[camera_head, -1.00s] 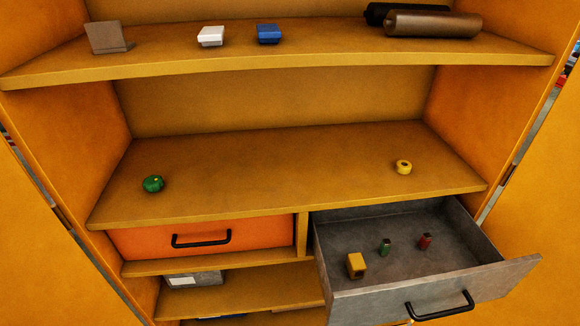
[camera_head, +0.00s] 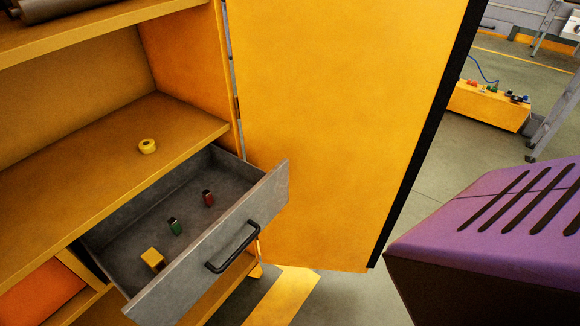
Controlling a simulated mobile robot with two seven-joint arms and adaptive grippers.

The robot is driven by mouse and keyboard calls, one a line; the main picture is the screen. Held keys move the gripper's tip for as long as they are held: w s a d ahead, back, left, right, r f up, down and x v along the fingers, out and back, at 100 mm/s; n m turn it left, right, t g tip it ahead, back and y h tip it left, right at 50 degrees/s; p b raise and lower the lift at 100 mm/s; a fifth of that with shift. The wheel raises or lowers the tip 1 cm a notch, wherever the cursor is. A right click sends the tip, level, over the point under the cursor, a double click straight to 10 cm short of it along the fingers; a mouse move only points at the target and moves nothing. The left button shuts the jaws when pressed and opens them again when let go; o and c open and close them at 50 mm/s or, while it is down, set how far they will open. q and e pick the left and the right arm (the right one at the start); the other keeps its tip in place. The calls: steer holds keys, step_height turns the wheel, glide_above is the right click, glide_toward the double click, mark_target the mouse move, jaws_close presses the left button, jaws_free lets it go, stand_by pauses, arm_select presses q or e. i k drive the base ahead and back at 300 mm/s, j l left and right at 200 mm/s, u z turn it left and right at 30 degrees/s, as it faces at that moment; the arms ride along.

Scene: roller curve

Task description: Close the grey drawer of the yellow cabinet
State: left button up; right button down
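The grey drawer (camera_head: 215,244) of the yellow cabinet (camera_head: 195,119) stands pulled out, with a black bar handle (camera_head: 233,247) on its front. Inside it lie a yellow block (camera_head: 152,258), a small green item (camera_head: 175,227) and a small red item (camera_head: 208,198). The drawer is at the lower left of the head view. Neither of my grippers is in view.
The cabinet's yellow door (camera_head: 340,120) stands open just right of the drawer. An orange drawer (camera_head: 40,293) is at lower left. A purple slotted housing (camera_head: 500,220) fills the right. Grey floor shows beyond the door.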

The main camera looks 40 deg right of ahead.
mark_target(246, 198)
steer(key=l, duration=0.65)
steer(key=k+l, duration=0.1)
steer(key=l, duration=0.6)
